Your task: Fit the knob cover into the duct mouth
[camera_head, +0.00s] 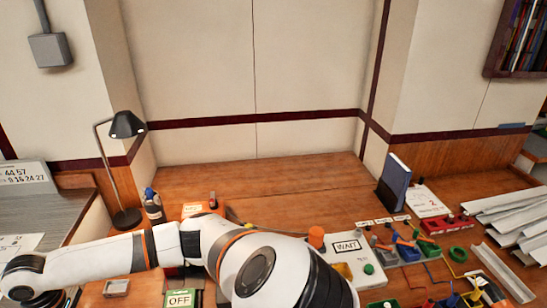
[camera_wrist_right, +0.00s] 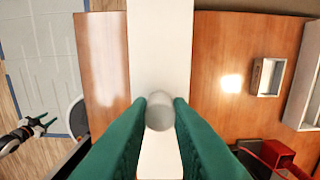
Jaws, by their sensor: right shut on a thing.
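In the right wrist view, my right gripper (camera_wrist_right: 160,108) has its two green fingers closed on a pale grey round piece (camera_wrist_right: 160,115), which looks like the knob cover. A broad white strip (camera_wrist_right: 160,45) runs behind it; I cannot tell whether the piece touches it. A small pale-rimmed open box (camera_wrist_right: 268,77) lies on the wooden surface to the right; I cannot tell whether it is the duct mouth. My left gripper (camera_wrist_right: 42,122), small at the left edge, has its green fingers spread and empty. In the head view no fingertips show; a white arm crosses the bottom.
In the head view, a desk lamp (camera_head: 125,125) and a bottle (camera_head: 152,205) stand at the left. White duct lengths (camera_head: 510,215) are piled far right. The table's back middle is clear.

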